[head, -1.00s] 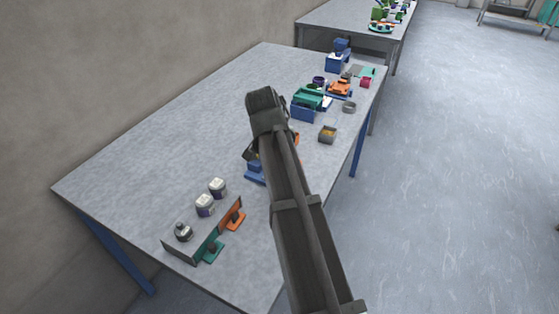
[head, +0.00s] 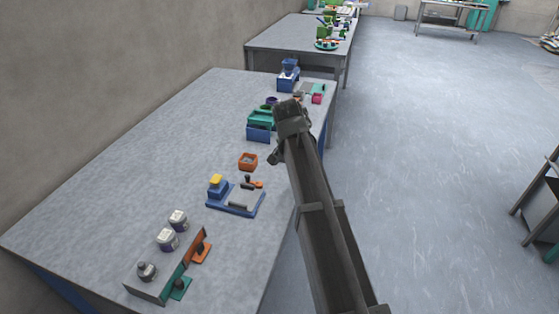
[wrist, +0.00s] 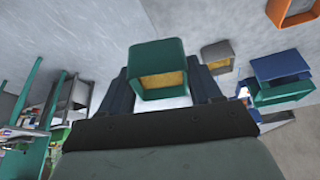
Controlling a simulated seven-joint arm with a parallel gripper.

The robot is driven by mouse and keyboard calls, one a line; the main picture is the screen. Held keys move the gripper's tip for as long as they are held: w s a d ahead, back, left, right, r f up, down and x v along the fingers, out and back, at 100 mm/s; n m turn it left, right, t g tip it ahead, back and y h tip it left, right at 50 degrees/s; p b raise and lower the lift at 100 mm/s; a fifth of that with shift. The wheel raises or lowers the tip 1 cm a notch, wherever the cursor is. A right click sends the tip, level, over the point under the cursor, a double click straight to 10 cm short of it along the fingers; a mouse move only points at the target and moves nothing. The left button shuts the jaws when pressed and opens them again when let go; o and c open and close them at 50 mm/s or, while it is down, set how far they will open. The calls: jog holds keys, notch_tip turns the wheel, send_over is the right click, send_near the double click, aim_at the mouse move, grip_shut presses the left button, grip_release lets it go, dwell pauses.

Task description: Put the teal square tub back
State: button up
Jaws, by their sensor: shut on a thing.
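The teal square tub (wrist: 158,58) is between the two fingers of my gripper (wrist: 160,90) in the wrist view, with yellow powder inside it. My gripper is shut on it. In the head view my gripper (head: 276,156) is over the right side of the near table, beside the orange square tub. The held tub is hidden behind my arm there. I cannot tell how far above the table it is.
The orange tub (head: 248,162) stands near a blue tray (head: 232,209) with tools. A teal and blue box (head: 259,134) is farther back. A grey tub (wrist: 217,54) shows in the wrist view. Jars (head: 168,239) stand near the front. The table's left part is clear.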

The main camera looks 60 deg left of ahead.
jog(key=shift+w+a+f+n, duration=0.25)
jog(key=shift+w+a+f, duration=0.1)
jog(key=shift+w+a, duration=0.2)
jog(key=shift+w+a+f+n, duration=0.3)
jog(key=shift+w+a, duration=0.15)
jog(key=shift+w, duration=0.2)
jog(key=s+a+n+g, duration=0.4)
jog(key=a+n+g, duration=0.2)
jog(key=n, duration=1.3)
jog(key=shift+s+a+r+g+y, duration=0.15)
jog(key=shift+s+r+g+y, duration=0.2)
jog(key=shift+g, duration=0.25)
jog(key=shift+f+n, duration=0.15)
jog(key=shift+n, duration=0.1)
jog(key=shift+f, duration=3.05)
jog(key=shift+f, duration=0.55)
